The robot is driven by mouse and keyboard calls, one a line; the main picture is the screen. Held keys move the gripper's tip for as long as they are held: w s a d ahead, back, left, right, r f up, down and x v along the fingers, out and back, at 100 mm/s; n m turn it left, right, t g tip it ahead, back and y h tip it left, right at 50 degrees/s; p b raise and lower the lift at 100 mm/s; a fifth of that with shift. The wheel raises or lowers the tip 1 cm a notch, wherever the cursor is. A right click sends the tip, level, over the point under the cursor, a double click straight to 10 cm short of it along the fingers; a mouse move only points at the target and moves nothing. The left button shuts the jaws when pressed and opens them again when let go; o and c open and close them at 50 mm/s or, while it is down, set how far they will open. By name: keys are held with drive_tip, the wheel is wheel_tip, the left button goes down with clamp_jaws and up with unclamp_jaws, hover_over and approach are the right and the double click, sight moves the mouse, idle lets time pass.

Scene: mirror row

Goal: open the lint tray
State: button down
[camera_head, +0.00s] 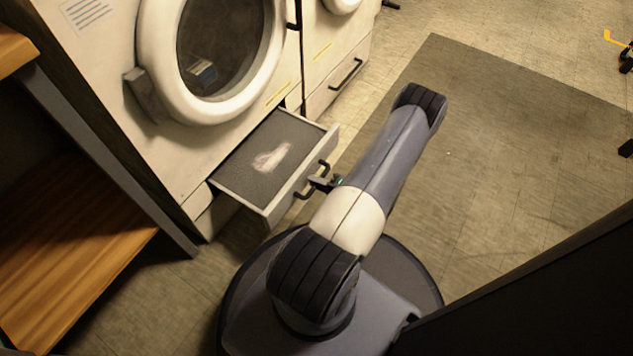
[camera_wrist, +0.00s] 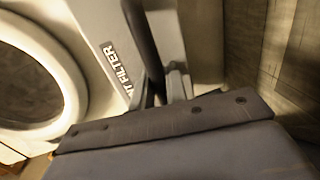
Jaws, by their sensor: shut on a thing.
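The lint tray (camera_head: 247,165) is a grey drawer with a dark screen, low on the front of the nearer dryer. It is pulled well out, and a clump of pale lint (camera_head: 271,157) lies on the screen. Its dark bar handle (camera_head: 300,194) is on the drawer's front face. My gripper (camera_head: 322,183) is shut on the handle, partly hidden by my arm. In the wrist view the dark handle bar (camera_wrist: 143,40) runs between the fingers, beside the lettering "FILTER" (camera_wrist: 118,68).
The dryer's round door (camera_head: 215,50) is above the tray and closed. A second dryer with its own shut drawer (camera_head: 338,85) stands beside it. A wooden shelf (camera_head: 70,270) is at left. A dark panel (camera_head: 540,290) fills the lower right.

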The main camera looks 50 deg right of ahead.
drive_tip(key=c, duration=1.5)
unclamp_jaws()
drive_tip(key=p+v, duration=0.2)
drive_tip(key=v, duration=0.8)
drive_tip(key=shift+s+p, duration=0.4)
drive_tip(key=shift+w+d, duration=0.15)
drive_tip(key=shift+b+x, duration=1.4)
drive_tip(key=shift+x, duration=3.95)
drive_tip(key=shift+r, duration=0.1)
